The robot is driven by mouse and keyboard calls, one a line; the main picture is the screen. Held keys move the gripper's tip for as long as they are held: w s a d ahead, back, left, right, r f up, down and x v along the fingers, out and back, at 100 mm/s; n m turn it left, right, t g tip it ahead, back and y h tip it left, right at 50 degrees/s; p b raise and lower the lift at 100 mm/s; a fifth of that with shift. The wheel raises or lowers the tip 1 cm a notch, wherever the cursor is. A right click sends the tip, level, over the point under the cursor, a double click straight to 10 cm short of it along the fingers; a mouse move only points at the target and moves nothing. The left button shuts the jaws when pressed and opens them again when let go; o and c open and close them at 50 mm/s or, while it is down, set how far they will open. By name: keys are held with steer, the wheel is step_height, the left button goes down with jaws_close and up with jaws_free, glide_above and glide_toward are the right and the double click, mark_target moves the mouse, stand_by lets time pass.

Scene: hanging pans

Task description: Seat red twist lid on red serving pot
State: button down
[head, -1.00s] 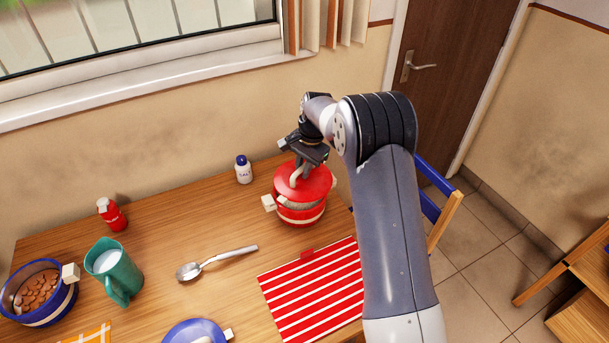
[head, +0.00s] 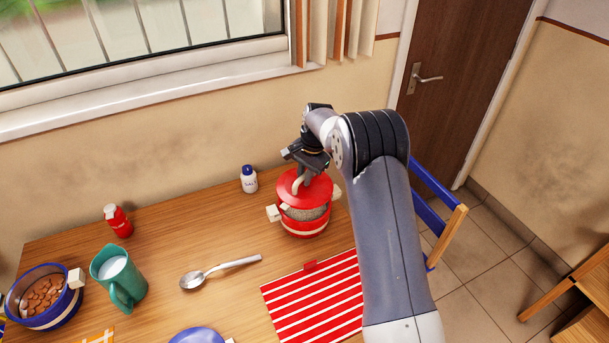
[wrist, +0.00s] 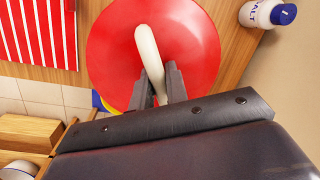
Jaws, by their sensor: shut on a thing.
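The red lid (head: 303,188) is a red disc with a pale curved handle. My gripper (head: 306,176) is shut on that handle, and the wrist view shows the fingers (wrist: 158,88) on both sides of it. In the wrist view the lid (wrist: 190,40) hides whatever is under it. The red serving pot (head: 305,226) has a cream band and pale side handles and stands at the back right of the table. The lid is tilted above the pot, and the pot's greyish contents show below its front edge. Whether its back edge touches the rim cannot be told.
A white salt bottle with a blue cap (head: 249,180) stands left of the pot. A striped red cloth (head: 318,298) and a spoon (head: 220,271) lie in front. A green jug (head: 118,278), red bottle (head: 118,221) and blue pot (head: 45,300) stand farther left.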

steer(key=shift+f+b, duration=1.95)
steer(key=shift+f, duration=1.3)
steer(key=c, duration=1.3)
jaws_free()
steer(key=r, duration=0.3)
steer(key=d+r+b, duration=0.1)
steer(key=r, duration=0.6)
steer(key=shift+d+r+b, duration=0.35)
steer(key=shift+d, duration=0.05)
steer(key=shift+f, duration=0.15)
